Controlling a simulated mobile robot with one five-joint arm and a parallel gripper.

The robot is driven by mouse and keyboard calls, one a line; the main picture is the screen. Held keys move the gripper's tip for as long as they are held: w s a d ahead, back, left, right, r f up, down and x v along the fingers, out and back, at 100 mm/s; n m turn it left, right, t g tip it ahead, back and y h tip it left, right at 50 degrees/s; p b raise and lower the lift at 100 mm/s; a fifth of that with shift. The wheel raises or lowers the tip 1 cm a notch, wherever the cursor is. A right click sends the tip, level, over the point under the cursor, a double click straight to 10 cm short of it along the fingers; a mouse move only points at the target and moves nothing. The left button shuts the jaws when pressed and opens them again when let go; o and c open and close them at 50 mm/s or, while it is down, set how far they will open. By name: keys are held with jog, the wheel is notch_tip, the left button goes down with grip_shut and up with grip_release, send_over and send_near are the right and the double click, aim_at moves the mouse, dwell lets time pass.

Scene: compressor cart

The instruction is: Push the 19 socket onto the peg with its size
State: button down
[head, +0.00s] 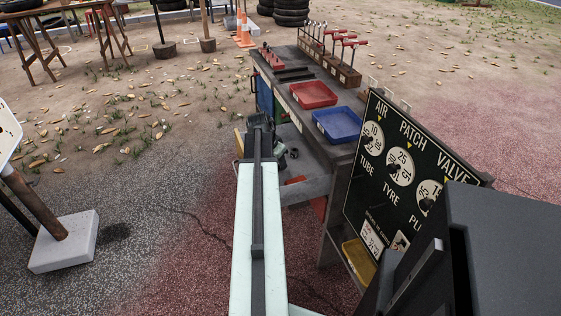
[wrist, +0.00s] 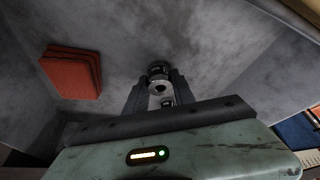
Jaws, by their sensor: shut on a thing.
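My gripper (wrist: 158,86) is shut on a dark metal socket (wrist: 158,70), which sits between the fingertips in the wrist view. The size mark on the socket cannot be read. A second small round metal part (wrist: 167,102) shows between the fingers, closer to the palm; I cannot tell what it is. In the head view my arm reaches forward along the left side of the cart, and its own end hides the fingertips and the socket. A red block with upright parts (head: 271,58) stands on the cart top; I cannot tell whether these are the pegs, and no sizes are readable.
The grey cart top (head: 345,152) carries a red tray (head: 313,95), a blue tray (head: 338,124) and a rack of red-handled tools (head: 340,68). A folded red thing (wrist: 72,70) lies on a grey surface below my gripper. A black sign board (head: 405,165) stands at right.

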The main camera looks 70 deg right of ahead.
notch_tip(320, 180, up, 10)
jog(key=p, duration=0.9)
jog(key=shift+p, duration=0.4)
